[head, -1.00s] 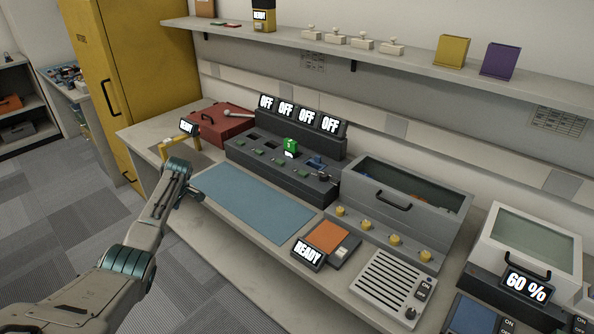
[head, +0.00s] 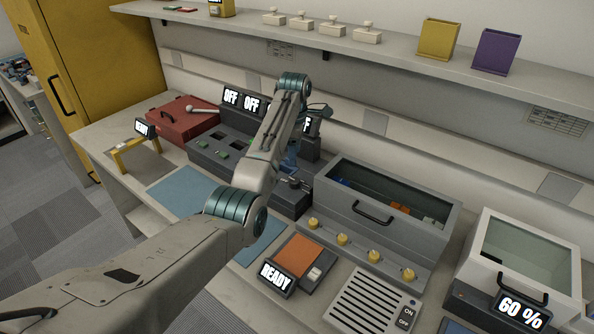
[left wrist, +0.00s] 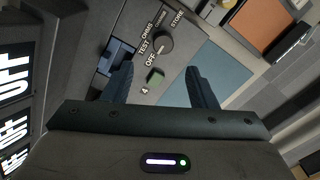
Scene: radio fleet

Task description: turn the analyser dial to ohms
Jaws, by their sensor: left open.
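The analyser dial (head: 296,183) is a small dark knob at the right end of the dark grey console (head: 222,160). In the left wrist view the dial (left wrist: 161,43) is ringed by the labels OFF, TEST, OHMS and STORE; its pale mark appears to point towards OFF. My left gripper (left wrist: 160,68) is open and empty, with the dial ahead of and between its fingertips, not touching as far as I can tell. In the head view my left gripper (head: 318,110) is above the console's right end, partly hidden by its arm. My right gripper is not in view.
A grey bin (head: 385,215) stands right of the console, a red case (head: 182,124) left. A shelf (head: 380,45) runs above. The blue mat (head: 180,187) is bare.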

